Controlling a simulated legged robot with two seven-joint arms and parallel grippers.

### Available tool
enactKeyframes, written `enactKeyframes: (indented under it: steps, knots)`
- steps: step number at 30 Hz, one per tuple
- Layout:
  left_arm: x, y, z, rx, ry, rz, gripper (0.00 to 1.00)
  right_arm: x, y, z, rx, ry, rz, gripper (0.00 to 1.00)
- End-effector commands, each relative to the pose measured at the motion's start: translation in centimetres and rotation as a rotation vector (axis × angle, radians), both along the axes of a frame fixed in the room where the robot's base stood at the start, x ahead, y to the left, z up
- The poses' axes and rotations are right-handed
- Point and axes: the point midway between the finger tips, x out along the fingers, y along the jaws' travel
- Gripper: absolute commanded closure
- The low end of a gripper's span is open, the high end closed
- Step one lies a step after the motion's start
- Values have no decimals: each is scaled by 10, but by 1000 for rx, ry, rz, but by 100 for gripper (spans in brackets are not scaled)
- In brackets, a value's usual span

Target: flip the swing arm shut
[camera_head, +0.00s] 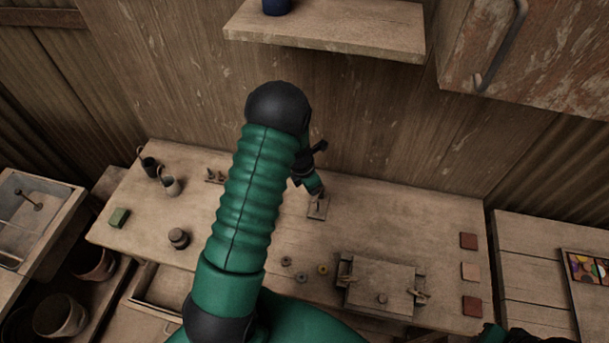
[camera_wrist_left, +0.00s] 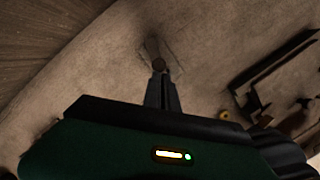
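The tile press (camera_head: 380,282) stands at the front right of the workbench, a wooden block with a small knob on top. Metal fittings sit at its left side and at its right side (camera_head: 418,295); I cannot tell which is the swing arm. My left gripper (camera_head: 319,194) points down over a small wooden plate (camera_head: 317,211) behind the press. In the left wrist view its fingers (camera_wrist_left: 160,68) look shut together, close to a small dark piece (camera_wrist_left: 153,48) on that plate. Contact is unclear. Only a dark bit of my right arm or gripper (camera_head: 492,334) shows.
Several small rings (camera_head: 286,261) lie left of the press. Three tiles (camera_head: 470,271) lie along the bench's right side. Dark cups (camera_head: 170,186), a green block (camera_head: 119,217) and a dark jar (camera_head: 178,238) stand at left. A shelf (camera_head: 330,35) hangs above.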

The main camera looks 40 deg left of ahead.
Motion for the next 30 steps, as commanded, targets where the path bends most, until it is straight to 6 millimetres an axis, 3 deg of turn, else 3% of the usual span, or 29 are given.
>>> enactKeyframes:
  steps: [30]
  knots:
    - [0, -7, -3, -2, 5, 92, 100, 0, 0, 5, 0, 0, 0, 74]
